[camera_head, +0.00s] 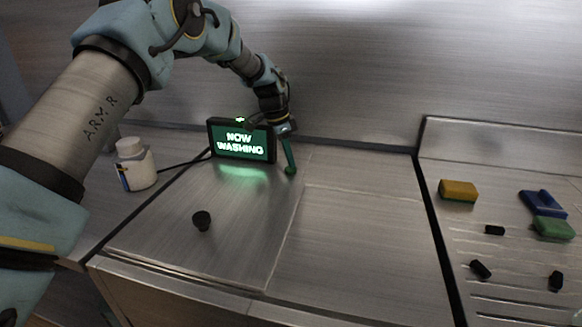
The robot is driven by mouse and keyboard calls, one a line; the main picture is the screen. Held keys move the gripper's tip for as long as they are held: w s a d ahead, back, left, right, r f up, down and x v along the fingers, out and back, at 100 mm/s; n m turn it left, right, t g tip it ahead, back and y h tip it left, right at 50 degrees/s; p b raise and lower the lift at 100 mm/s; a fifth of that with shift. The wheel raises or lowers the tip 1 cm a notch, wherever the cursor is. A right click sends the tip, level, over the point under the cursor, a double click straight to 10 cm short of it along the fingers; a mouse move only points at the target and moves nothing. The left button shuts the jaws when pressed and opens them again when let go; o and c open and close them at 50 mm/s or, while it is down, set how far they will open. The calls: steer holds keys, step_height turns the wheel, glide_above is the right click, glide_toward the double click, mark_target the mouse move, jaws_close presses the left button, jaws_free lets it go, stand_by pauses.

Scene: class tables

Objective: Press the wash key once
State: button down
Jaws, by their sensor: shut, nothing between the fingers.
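A dark display box (242,141) stands at the back of the metal counter, beside my arm. Its green screen reads "NOW WASHING" and casts a green glow on the metal in front. A small bright green patch (240,119) shows on its top edge; I cannot tell whether this is the wash key. My gripper (290,170) points down just right of the box, with its fingers together and tinted green. The tips are close to the counter surface; I cannot tell whether they touch it. Nothing shows in the fingers.
A white bottle (135,165) stands left. The ribbed drainboard at right holds a yellow sponge (458,191), blue (537,201) and green (553,228) items and small black pieces. The middle counter is clear.

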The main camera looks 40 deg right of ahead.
mark_target(290, 169)
steer(key=shift+s+d+p+v, duration=0.1)
steer(key=shift+d+p+v, duration=0.1)
steer(key=shift+p+v, duration=0.6)
steer(key=shift+s+d+p+v, duration=0.1)
steer(key=shift+d+p+v, duration=0.15)
steer(key=shift+v, duration=0.95)
steer(key=shift+s+d+p+v, duration=0.1)
steer(key=shift+d+p+v, duration=0.1)
steer(key=shift+p+v, duration=0.6)
steer(key=shift+r+b, duration=0.3)
steer(key=shift+r, duration=0.05)
